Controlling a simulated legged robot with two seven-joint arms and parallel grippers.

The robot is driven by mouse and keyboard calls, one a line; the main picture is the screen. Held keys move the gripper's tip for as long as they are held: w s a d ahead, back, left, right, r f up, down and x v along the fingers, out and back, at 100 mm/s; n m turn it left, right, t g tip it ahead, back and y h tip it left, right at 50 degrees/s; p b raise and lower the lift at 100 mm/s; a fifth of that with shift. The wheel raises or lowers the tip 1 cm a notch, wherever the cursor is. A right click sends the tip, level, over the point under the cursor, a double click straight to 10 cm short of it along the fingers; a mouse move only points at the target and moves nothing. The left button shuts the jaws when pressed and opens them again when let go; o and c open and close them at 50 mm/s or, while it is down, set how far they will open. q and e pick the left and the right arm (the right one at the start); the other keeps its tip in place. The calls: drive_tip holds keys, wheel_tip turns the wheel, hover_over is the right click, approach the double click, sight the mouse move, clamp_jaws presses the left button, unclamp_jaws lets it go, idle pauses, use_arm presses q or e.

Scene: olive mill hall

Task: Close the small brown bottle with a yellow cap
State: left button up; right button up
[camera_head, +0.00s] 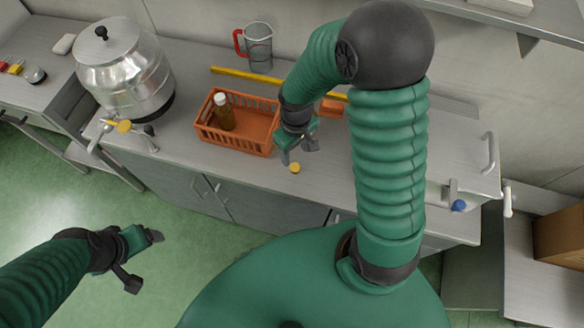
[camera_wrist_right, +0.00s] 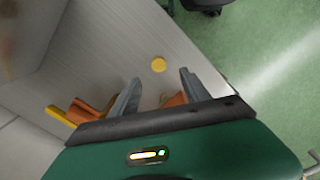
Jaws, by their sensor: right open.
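A yellow cap (camera_head: 295,168) lies on the grey worktop near its front edge. It also shows in the right wrist view (camera_wrist_right: 158,64), ahead of the fingertips and roughly between them. A brown bottle (camera_head: 225,118) with a pale top stands in an orange basket (camera_head: 252,140), left of my right gripper. I see no other brown bottle. My right gripper (camera_head: 299,152) is open and empty, just above and behind the cap; its fingers also show in the right wrist view (camera_wrist_right: 158,85). My left gripper (camera_head: 145,261) is open and empty over the green floor.
A steel pot (camera_head: 125,72) stands at the left of the worktop. A clear jug (camera_head: 258,47) with a red handle and a yellow bar (camera_head: 240,76) are behind the basket. An orange object (camera_head: 331,108) is partly hidden by my right arm. The worktop around the cap is clear.

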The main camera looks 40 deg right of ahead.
hover_over(296, 167)
drive_tip(key=d, duration=0.1)
wheel_tip(296, 167, down, 5)
drive_tip(key=shift+s+r, duration=0.15)
drive_tip(key=shift+r, duration=0.05)
drive_tip(key=shift+d+f, duration=0.1)
drive_tip(key=shift+s+a, duration=0.1)
drive_tip(key=shift+a, duration=0.45)
drive_tip(key=shift+a+f, duration=0.15)
drive_tip(key=shift+a, duration=0.1)
drive_tip(key=f, duration=0.4)
drive_tip(key=shift+w+p, duration=0.2)
drive_tip(key=shift+p, duration=0.1)
drive_tip(key=shift+d+f, duration=0.15)
drive_tip(key=shift+f, duration=0.2)
drive_tip(key=shift+d, duration=0.2)
drive_tip(key=shift+a, duration=0.15)
drive_tip(key=shift+c, duration=0.3)
drive_tip(key=shift+a, duration=0.3)
drive_tip(key=c, duration=0.7)
drive_tip(key=shift+d, duration=0.1)
clamp_jaws()
use_arm(q)
drive_tip(key=shift+d+r, duration=0.4)
drive_tip(key=shift+d, duration=0.25)
use_arm(e)
drive_tip(key=shift+d, duration=0.1)
